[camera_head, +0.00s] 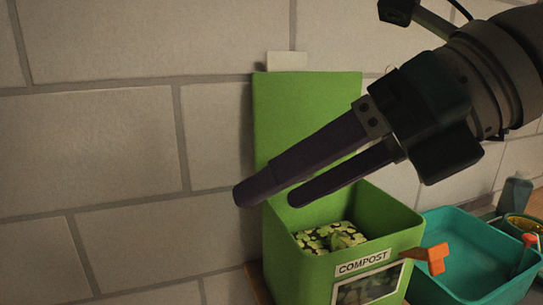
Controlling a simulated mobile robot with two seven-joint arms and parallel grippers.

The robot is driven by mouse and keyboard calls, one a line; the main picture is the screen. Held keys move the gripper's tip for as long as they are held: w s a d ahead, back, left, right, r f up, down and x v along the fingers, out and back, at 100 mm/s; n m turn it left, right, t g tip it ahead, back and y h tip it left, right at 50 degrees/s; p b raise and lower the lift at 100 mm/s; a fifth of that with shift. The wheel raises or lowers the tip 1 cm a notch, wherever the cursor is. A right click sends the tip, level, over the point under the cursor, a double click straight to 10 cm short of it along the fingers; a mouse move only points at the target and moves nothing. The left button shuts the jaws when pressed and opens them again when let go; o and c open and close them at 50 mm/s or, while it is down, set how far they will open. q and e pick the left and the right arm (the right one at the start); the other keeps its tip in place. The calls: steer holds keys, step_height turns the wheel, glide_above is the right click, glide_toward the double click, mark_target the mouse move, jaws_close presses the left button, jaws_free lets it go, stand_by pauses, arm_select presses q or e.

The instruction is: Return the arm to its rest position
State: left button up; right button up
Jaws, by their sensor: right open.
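My right gripper (267,196) comes in from the upper right and reaches down to the left. Its two dark fingers are apart with nothing between them. The fingertips are in front of the green back panel and above the left side of the compost bin. The green compost bin (405,226) has its tall lid or back panel (305,105) standing up against the wall. Leafy green and yellowish plant matter (335,238) lies inside the bin. My left gripper is not in view.
A teal tray (465,258) stands right of the bin. More small items crowd the right edge. A grey block wall (90,140) is behind; the area left of the bin shows only wall.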

steer(key=s+a+r+m+t+y, duration=0.3)
steer(key=a+r+m+y, duration=0.25)
steer(key=r+y, duration=0.45)
steer(key=w+d+r+m+t+h, duration=0.45)
steer(key=d+m+t, duration=0.25)
steer(key=m+t, duration=0.5)
steer(key=w+d+f+m+t+h, duration=0.25)
steer(key=d+f+m+h, duration=0.6)
steer(key=m+h, duration=0.6)
steer(key=s+d+f+m+g+h, duration=0.1)
steer(key=s+d+f+m+g, duration=0.15)
steer(key=f+m, duration=0.2)
steer(key=s+d+f+m+g+h, duration=0.1)
steer(key=d+f+m+g, duration=0.25)
steer(key=f, duration=0.25)
steer(key=s+f+m+g+y+p, duration=0.1)
steer(key=s+f+g, duration=0.5)
steer(key=s, duration=0.4)
steer(key=s+f+m+g, duration=0.1)
steer(key=s+f+g, duration=0.5)
steer(key=s, duration=0.4)
step_height(320, 180, up, 30)
steer(key=w+t+p, duration=0.1)
steer(key=p, duration=2.9)
steer(key=shift+d, duration=0.15)
